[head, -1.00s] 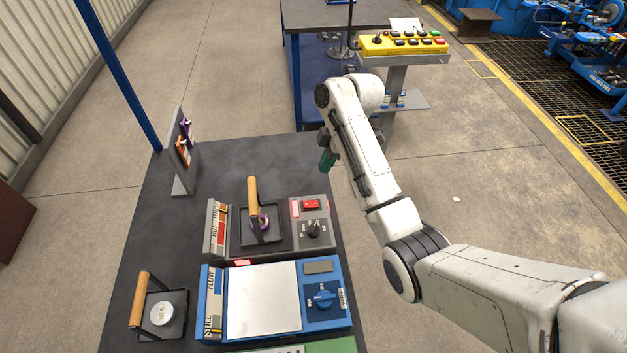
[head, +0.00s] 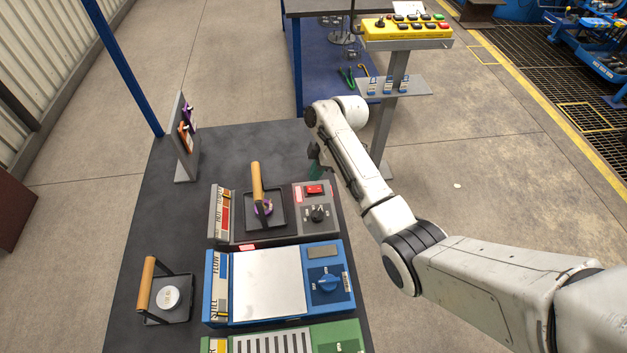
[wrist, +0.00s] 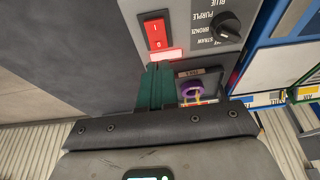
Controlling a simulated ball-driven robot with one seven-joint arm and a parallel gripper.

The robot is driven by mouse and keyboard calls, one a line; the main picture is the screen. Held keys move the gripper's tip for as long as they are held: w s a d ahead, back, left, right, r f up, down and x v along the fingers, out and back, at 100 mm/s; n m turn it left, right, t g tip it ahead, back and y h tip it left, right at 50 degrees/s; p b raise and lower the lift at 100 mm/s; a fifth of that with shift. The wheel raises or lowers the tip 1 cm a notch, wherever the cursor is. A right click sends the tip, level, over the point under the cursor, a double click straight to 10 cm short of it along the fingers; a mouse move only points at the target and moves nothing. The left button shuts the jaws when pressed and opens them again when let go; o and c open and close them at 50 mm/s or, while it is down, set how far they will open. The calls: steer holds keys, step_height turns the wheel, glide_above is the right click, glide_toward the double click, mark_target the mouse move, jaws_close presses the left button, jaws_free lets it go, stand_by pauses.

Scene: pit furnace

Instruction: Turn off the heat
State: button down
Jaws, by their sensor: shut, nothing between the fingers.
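The grey heating unit (head: 228,238) stands on the dark table. At its right end are a red rocker switch (head: 314,189), a lit pink-red strip and a black knob (head: 318,214). The wrist view shows the red rocker (wrist: 156,32), marked I and 0, beside the black knob (wrist: 226,25) with colour names around it. A black tray with a wooden handle (head: 257,182) sits on the unit, holding a purple ring (wrist: 192,88). My gripper (wrist: 156,72) has green fingers, shut and empty, near the glowing strip. It hangs just behind the switch in the head view; contact cannot be told.
A blue unit (head: 215,310) with a blue knob (head: 329,283) and a green unit (head: 342,338) stand nearer. A second handled tray (head: 148,312) is at left. An upright rack (head: 184,165) stands behind. A yellow control panel (head: 408,29) is beyond the table.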

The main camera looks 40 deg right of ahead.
mark_target(310, 189)
steer(key=shift+s+d+x, duration=0.1)
steer(key=shift+d+x, duration=0.1)
steer(key=shift+x, duration=0.95)
steer(key=shift+s+d+x, duration=0.15)
steer(key=shift+d+x, duration=0.05)
steer(key=shift+x, duration=0.95)
steer(key=shift+f, duration=0.2)
